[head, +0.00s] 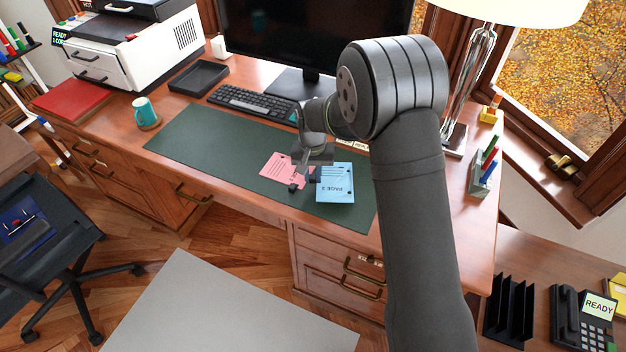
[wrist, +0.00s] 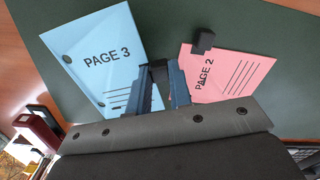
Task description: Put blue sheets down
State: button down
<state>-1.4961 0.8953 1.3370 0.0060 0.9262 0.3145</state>
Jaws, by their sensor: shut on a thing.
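The blue sheets (head: 336,188), marked PAGE 3, are at the right part of the green desk mat (head: 215,150). My gripper (head: 304,178) is shut on their edge, on the side facing the pink sheet. In the wrist view the blue sheets (wrist: 103,58) lie left of my gripper (wrist: 178,55). I cannot tell whether they touch the mat or hang just above it. A pink sheet (head: 277,170) marked PAGE 2 lies on the mat just left of the blue sheets, partly under a fingertip; it also shows in the wrist view (wrist: 232,70).
A keyboard (head: 250,103) and monitor (head: 305,35) stand behind the mat. A teal mug (head: 145,110) and black tray (head: 198,77) are at the left. A lamp (head: 472,85) and a rack of coloured items (head: 485,170) are at the right. The mat's left half is clear.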

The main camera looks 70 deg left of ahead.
jog(key=shift+f, duration=1.55)
jog(key=c, duration=1.3)
grip_release()
jog(key=shift+f, duration=0.15)
notch_tip(320, 180, up, 12)
jog(key=shift+r, duration=0.2)
jog(key=shift+a, duration=0.1)
jog(key=f, duration=1.2)
jog(key=shift+d+f, duration=0.2)
jog(key=shift+f, duration=0.1)
jog(key=shift+a+r, duration=0.1)
jog(key=shift+r, duration=2.1)
